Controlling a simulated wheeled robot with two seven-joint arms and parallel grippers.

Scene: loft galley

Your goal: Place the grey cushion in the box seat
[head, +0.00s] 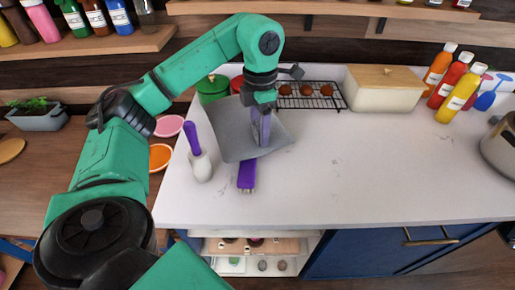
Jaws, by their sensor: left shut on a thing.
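My left gripper (261,126) points down over the white counter, shut on the grey cushion (232,137). The cushion looks like a thin, slightly curved grey sheet, tilted, spreading to both sides of the fingers. I cannot tell whether its lower edge touches the counter. My arm and gripper hide part of it. I do not make out a box seat in this view. My right gripper is not in view.
A purple-handled tool (246,176) lies just below the cushion, and a white holder (201,167) stands left of it. Behind are a green pot (212,88), a wire rack (312,103) and a cream lidded box (384,93). Bottles (459,95) stand right. The counter's front middle is clear.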

